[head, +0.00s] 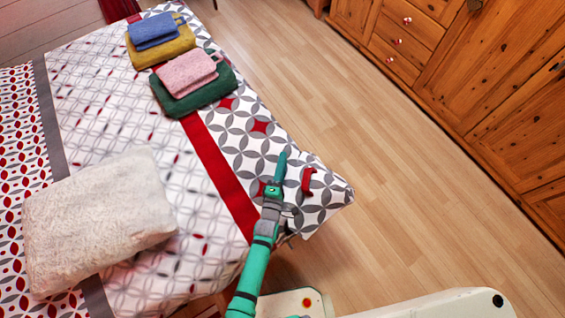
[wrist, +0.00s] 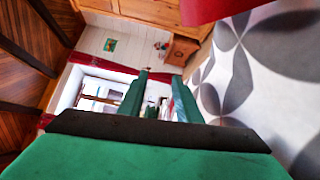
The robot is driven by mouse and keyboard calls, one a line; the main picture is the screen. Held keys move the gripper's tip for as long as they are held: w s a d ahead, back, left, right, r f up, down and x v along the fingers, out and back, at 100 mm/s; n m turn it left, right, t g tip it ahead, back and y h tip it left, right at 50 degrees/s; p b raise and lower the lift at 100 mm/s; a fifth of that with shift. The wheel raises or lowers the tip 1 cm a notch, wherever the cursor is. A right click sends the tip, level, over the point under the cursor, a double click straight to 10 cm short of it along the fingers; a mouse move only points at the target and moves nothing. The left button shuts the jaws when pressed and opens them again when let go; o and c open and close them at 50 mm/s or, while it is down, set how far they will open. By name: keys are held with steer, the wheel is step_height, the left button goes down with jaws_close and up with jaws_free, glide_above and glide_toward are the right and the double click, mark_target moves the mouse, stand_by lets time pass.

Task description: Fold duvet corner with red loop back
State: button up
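The duvet (head: 248,145) covers the bed, white with grey petal shapes and red diamonds. Its near right corner (head: 340,191) sticks out over the floor side. The red loop (head: 308,180) stands up from the cloth near that corner. My gripper (head: 282,158) is just left of the loop, low over the duvet, apart from the loop. In the wrist view the two green fingers (wrist: 158,95) are parted with nothing between them. The patterned cloth (wrist: 285,75) fills the right side there. A red patch at the top edge may be the loop; I cannot tell.
Folded towels, blue on mustard (head: 160,42) and pink on green (head: 190,82), lie at the bed's far end. A fluffy cream cushion (head: 95,218) lies at left. Wooden cabinets (head: 500,90) line the right wall. The floor (head: 400,190) between is clear.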

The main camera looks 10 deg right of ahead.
steer(key=shift+s, duration=0.1)
steer(key=v, duration=1)
steer(key=shift+s+a, duration=0.2)
steer(key=shift+s, duration=0.1)
